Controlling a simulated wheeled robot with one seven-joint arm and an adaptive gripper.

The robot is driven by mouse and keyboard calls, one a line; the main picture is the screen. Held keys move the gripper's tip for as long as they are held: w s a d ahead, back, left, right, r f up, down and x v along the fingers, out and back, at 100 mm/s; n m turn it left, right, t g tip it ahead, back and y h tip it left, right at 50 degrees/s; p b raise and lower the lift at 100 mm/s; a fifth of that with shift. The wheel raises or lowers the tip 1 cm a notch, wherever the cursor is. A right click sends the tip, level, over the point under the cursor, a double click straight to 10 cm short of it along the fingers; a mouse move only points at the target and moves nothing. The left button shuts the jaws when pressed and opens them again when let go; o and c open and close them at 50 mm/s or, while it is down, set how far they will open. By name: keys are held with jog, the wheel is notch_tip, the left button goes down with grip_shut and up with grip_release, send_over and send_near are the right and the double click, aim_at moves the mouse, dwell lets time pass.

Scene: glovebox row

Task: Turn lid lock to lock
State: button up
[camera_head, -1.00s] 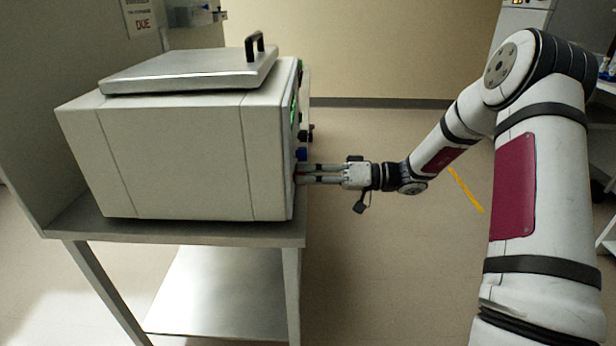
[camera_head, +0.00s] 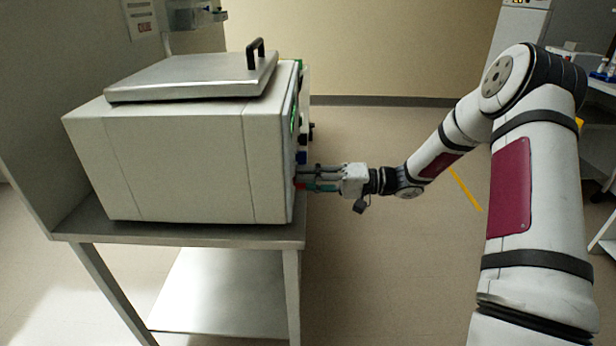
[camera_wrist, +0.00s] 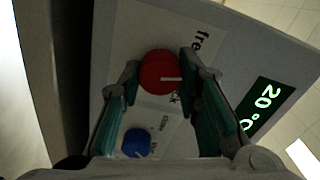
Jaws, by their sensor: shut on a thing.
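The lid lock is a round red knob (camera_wrist: 161,72) with a pale pointer line, on the machine's front panel. In the wrist view it sits between the fingertips of my gripper (camera_wrist: 158,76), which is shut on it. Label text beside it is partly hidden by the knob and fingers. In the head view my gripper (camera_head: 306,181) reaches the front panel from the right, and only a bit of red shows at its tips. The white box-shaped machine (camera_head: 180,165) has a metal lid (camera_head: 190,75) with a black handle (camera_head: 255,52); the lid lies closed on top.
A blue knob (camera_wrist: 136,143) sits close to the red one on the same panel. A green display (camera_wrist: 267,103) reads 20 °C. The machine stands on a metal table (camera_head: 180,232). Open floor (camera_head: 390,270) lies right of the table.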

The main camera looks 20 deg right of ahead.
jog(key=m+p, duration=0.5)
jog(key=m, duration=0.7)
jog(key=shift+f, duration=0.15)
dwell(0.6)
jog(key=o, duration=1.1)
jog(key=shift+o, duration=0.2)
jog(key=v, duration=1.2)
